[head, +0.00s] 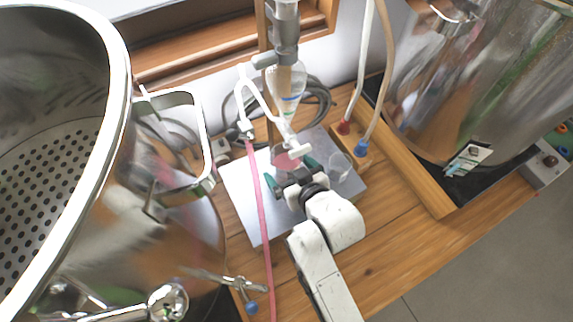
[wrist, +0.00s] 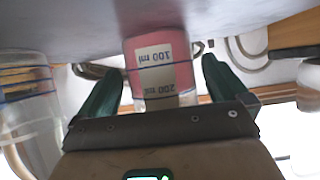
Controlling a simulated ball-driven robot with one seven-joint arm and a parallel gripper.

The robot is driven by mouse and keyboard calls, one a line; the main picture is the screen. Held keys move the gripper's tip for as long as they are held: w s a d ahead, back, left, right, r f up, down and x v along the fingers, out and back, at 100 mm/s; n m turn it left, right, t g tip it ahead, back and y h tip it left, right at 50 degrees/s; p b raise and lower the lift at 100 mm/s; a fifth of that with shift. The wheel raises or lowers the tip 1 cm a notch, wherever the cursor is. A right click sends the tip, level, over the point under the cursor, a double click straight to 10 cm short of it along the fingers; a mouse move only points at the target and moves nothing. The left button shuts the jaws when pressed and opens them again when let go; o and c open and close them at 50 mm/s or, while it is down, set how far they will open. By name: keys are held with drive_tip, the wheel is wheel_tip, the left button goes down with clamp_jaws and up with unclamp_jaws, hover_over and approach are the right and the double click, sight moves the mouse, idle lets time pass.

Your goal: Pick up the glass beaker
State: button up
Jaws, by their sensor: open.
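A glass beaker (head: 287,160) with pink liquid stands on the grey metal plate (head: 246,212). In the wrist view the beaker (wrist: 162,62) shows blue lines and upside-down 100 ml and 200 ml marks. My gripper (head: 290,174) is open, its dark green fingers on either side of the beaker in the wrist view. The fingers look apart from the glass; how far the beaker reaches between them is hard to tell. A second, clear glass vessel (head: 340,166) stands to the right on the plate; a clear vessel with blue lines (wrist: 25,100) shows at left in the wrist view.
A glass separator (head: 288,90) hangs on a stand above the beaker, with a white fitting and pink hose (head: 260,200) at left. Large steel pots stand left (head: 180,240) and right (head: 480,80). The wooden tabletop (head: 400,240) is clear at lower right.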

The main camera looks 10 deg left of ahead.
drive_tip(key=shift+w+a+f, duration=0.1)
drive_tip(key=shift+w, duration=0.05)
drive_tip(key=shift+c, duration=0.4)
drive_tip(key=c, duration=1)
drive_tip(key=shift+c, duration=0.8)
drive_tip(key=shift+r, duration=0.2)
